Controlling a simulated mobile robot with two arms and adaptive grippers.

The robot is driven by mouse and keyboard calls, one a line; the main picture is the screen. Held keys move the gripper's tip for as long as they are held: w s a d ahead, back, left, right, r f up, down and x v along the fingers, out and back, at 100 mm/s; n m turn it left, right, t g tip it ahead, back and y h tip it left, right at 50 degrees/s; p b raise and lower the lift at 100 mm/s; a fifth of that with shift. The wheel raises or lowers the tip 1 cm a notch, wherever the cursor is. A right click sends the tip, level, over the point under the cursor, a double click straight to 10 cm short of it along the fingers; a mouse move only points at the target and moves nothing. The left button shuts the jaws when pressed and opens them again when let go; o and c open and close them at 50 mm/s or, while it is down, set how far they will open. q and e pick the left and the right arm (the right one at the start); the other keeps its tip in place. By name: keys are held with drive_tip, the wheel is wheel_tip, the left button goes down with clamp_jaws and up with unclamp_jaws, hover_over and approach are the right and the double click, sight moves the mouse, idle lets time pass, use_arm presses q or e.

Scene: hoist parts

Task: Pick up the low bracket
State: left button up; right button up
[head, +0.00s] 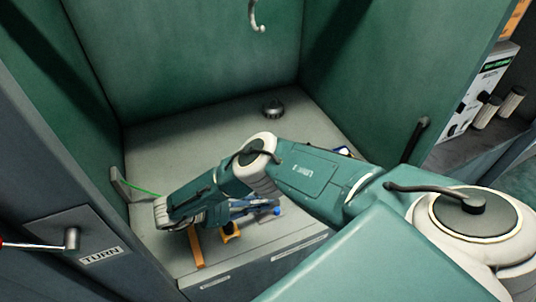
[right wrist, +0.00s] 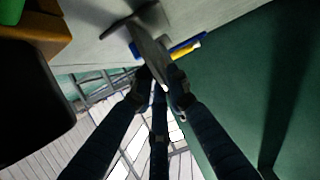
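In the right wrist view, a grey bracket-like piece (right wrist: 148,42), a flat plate with a dark crossbar, lies at the fingertips; I take it for the low bracket. The three dark fingers of my right gripper (right wrist: 158,82) close in around its near end and appear to pinch it. In the head view my right gripper (head: 250,208) is low over the cabinet floor, partly behind my own wrist, and the bracket cannot be made out clearly there. Whether the bracket touches the floor is unclear. My left gripper is not in view.
The green cabinet's grey floor (head: 180,130) holds a dark round knob (head: 273,108) at the back. Orange pieces (head: 196,246) lie near the front. A grey wall fitting (head: 119,181) with a green line is at left. A hook (head: 256,18) hangs above.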

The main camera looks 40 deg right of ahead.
drive_tip(key=x, duration=0.3)
drive_tip(key=shift+s+d+f, duration=0.1)
drive_tip(key=shift+d, duration=0.5)
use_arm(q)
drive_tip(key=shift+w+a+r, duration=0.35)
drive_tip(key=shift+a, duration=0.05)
use_arm(e)
drive_tip(key=shift+a, duration=0.1)
clamp_jaws()
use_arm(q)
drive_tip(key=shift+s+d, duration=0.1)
use_arm(e)
drive_tip(key=shift+r+p, duration=0.3)
drive_tip(key=r+p, duration=0.1)
drive_tip(key=r, duration=0.3)
drive_tip(key=r+p, duration=0.2)
drive_tip(key=r, duration=0.2)
drive_tip(key=shift+w+r, duration=0.2)
drive_tip(key=shift+r, duration=0.05)
use_arm(q)
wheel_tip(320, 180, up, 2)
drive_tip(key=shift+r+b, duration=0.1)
drive_tip(key=shift+b, duration=0.5)
use_arm(e)
wheel_tip(320, 180, up, 11)
hover_over(273, 209)
